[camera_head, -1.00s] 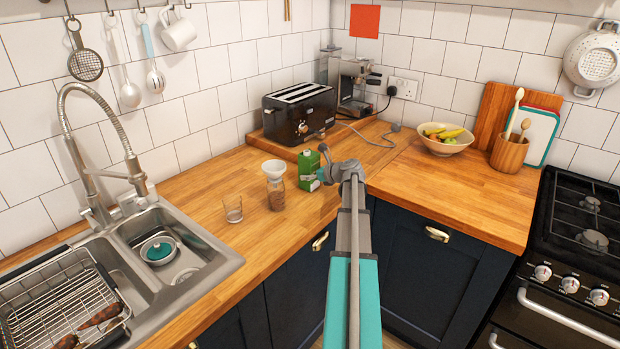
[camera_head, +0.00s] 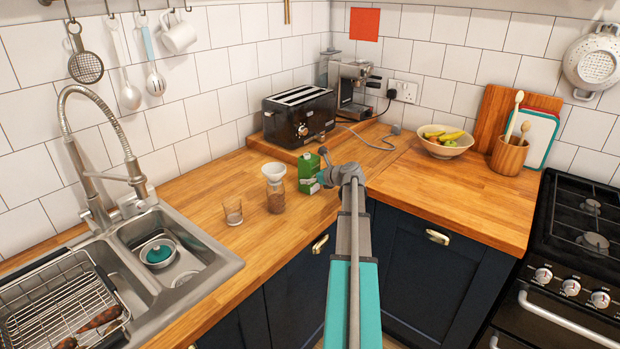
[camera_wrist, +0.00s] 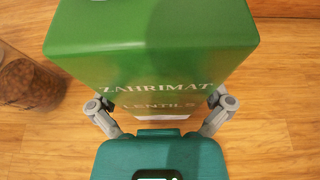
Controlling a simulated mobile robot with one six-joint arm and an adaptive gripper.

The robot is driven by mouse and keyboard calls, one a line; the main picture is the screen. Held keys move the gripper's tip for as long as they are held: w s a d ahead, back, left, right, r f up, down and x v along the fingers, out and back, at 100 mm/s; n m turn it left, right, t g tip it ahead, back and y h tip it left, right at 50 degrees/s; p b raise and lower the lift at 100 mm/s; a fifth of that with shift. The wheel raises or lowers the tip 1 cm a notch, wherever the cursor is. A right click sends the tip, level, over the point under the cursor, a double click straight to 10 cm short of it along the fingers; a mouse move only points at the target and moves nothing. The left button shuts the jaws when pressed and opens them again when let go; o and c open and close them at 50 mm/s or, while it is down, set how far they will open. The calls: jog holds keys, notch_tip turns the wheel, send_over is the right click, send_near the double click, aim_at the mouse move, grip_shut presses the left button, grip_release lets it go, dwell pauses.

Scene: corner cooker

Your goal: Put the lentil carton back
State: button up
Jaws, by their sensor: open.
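The green lentil carton (camera_head: 307,170) stands upright on the wooden worktop, in front of the toaster. In the wrist view the carton (camera_wrist: 155,45) fills the upper middle, with "LENTILS" lettering on its near face. My gripper (camera_wrist: 160,107) is open, with one finger at each side of the carton's near end; I cannot tell whether they touch it. In the head view my gripper (camera_head: 322,172) is just right of the carton and partly hides it.
A jar of brown contents (camera_head: 275,198) with a white funnel (camera_head: 274,172) stands just left of the carton, and a glass (camera_head: 233,212) is further left. The toaster (camera_head: 299,117) is behind. Worktop to the right is clear up to the fruit bowl (camera_head: 445,147).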

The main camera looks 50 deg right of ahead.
jog(key=shift+r, duration=0.15)
jog(key=shift+s+r, duration=0.1)
jog(key=shift+s, duration=0.05)
jog(key=p+v, duration=0.4)
jog(key=v, duration=0.5)
jog(key=shift+s+r, duration=0.25)
jog(key=shift+s, duration=0.1)
jog(key=shift+p+v, duration=0.4)
jog(key=shift+v, duration=0.55)
